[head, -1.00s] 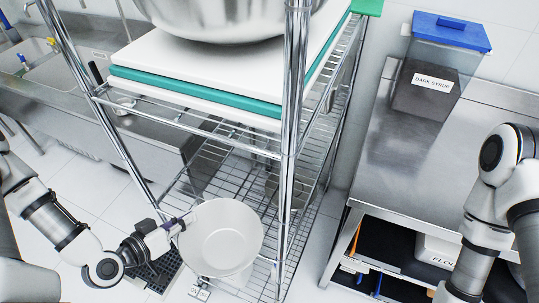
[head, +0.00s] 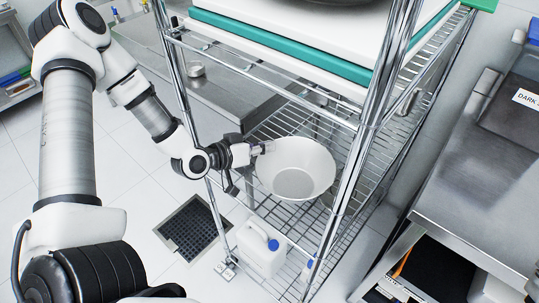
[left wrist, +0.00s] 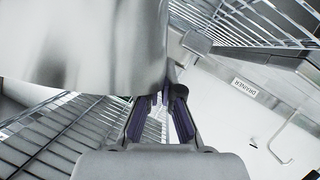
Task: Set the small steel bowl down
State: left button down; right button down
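The small steel bowl (head: 297,184) is upright inside the wire rack, between its front posts, in the head view. My left gripper (head: 266,148) reaches in from the left and is shut on the bowl's left rim. In the left wrist view the bowl's wall (left wrist: 85,45) fills the upper left, and the fingers (left wrist: 158,108) close in at its edge. The bowl appears over a wire shelf (head: 350,190); whether its base touches the wires is hidden. My right gripper is out of view.
A chrome post (head: 360,150) stands just right of the bowl. A white jug (head: 261,250) stands low in the rack. Teal and white boards (head: 290,45) lie on the rack above. A steel table (head: 470,200) is at right, a floor drain (head: 193,230) at left.

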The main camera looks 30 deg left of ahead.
pick_arm(q)
jog(key=w+f, duration=0.1)
jog(key=f, duration=0.2)
jog(key=shift+w+a+f, duration=0.1)
jog(key=shift+w+a, duration=0.05)
jog(key=shift+w, duration=0.25)
jog(key=shift+w+f, duration=0.15)
jog(key=shift+f, duration=0.15)
jog(key=c, duration=1.3)
grip_release()
jog(key=shift+f, duration=0.1)
